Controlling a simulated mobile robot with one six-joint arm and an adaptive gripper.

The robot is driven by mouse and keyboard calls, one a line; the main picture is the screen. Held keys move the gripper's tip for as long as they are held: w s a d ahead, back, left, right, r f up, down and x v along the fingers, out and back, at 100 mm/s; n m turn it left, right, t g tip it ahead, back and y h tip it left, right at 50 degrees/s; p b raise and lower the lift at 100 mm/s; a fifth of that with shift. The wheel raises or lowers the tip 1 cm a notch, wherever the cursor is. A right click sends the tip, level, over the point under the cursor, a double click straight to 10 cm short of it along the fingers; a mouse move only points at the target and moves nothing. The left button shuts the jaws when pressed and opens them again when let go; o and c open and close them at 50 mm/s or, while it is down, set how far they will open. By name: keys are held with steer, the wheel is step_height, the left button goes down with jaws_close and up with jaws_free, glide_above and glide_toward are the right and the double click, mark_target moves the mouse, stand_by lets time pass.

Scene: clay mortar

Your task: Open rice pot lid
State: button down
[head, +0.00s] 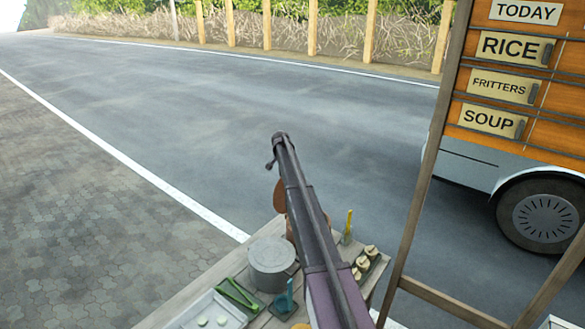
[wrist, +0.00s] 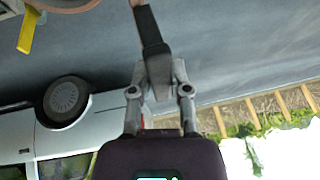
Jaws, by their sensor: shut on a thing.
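A grey round pot (head: 270,252) with a flat grey top stands on the wooden table left of my arm; its top looks in place. My gripper (wrist: 158,68) is shut on a dark strip-like thing (wrist: 147,25), which runs up out of the wrist view; I cannot tell what it is. In the head view my arm hides the fingertips and what they hold. A reddish-brown rounded thing (head: 279,196) shows partly behind my arm, beyond the pot, and I cannot tell whether it is held.
Green tongs (head: 239,296), a white tray (head: 190,318) and a teal upright thing (head: 284,303) crowd the near table. A yellow-topped thing (head: 348,224) and a dish of small pale items (head: 368,255) stand right of my arm. A wooden frame (head: 425,180) rises at right.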

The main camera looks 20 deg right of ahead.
steer(key=shift+w+a, duration=0.15)
steer(key=shift+a, duration=0.1)
steer(key=c, duration=0.6)
jaws_free()
steer(key=shift+d, duration=0.15)
steer(key=shift+r, duration=0.1)
